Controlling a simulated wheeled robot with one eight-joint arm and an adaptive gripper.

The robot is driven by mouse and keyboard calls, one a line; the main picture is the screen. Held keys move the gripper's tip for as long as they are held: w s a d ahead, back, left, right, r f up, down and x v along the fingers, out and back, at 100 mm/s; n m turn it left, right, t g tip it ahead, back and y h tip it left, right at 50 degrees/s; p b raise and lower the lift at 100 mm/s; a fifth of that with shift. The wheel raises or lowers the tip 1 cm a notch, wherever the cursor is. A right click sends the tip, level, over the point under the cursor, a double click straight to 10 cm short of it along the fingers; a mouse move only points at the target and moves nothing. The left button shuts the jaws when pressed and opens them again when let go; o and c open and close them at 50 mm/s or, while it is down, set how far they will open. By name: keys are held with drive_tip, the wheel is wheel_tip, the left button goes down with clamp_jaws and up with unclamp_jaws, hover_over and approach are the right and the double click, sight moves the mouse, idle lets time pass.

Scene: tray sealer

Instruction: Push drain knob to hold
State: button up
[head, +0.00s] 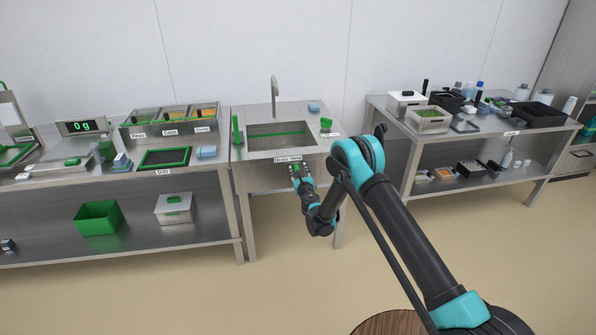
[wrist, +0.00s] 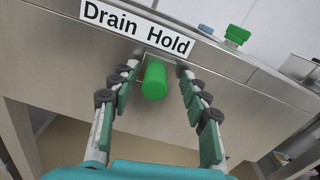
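The drain knob (wrist: 154,81) is a green cylinder on the steel front of the sink, just under a white "Drain Hold" label (wrist: 137,27). The label (head: 288,160) also shows in the head view, on the front edge of the sink (head: 262,157). My gripper (wrist: 156,70) is open, with one finger on each side of the knob and a visible gap on both sides. In the head view my gripper (head: 299,171) is at the sink front below the label, and the knob there is too small to make out clearly.
A second table (head: 470,133) with trays and bottles stands to the right. A green item (head: 326,124) sits on the sink's right rim. The floor in front is clear.

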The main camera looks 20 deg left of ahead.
drive_tip(key=v, duration=0.7)
drive_tip(key=shift+s, duration=0.25)
drive_tip(key=shift+d, duration=0.15)
